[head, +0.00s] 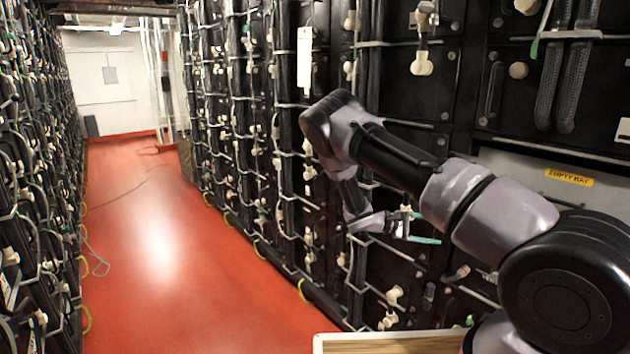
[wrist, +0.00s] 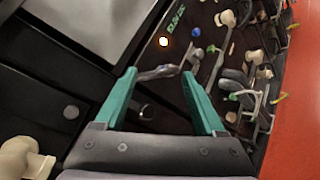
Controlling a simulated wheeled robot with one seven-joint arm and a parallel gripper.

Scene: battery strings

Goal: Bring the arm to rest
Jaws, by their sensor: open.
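My gripper (head: 412,232) hangs from my bent arm in front of the right-hand battery rack in the head view. In the wrist view my gripper (wrist: 160,90) shows two teal fingers spread apart with nothing held between them. Behind the fingers is the black rack face with a cable and fittings; I cannot tell how far away it is. My arm reaches up from the lower right, bends at the elbow and folds downward at the wrist.
Battery racks with pale fittings and hoses line both sides. A yellow "EMPTY BAY" label (head: 569,177) is on a grey panel at the right. A wooden-topped tray (head: 400,343) is at the bottom. The red floor aisle (head: 160,240) is mostly clear, with a thin loose cable.

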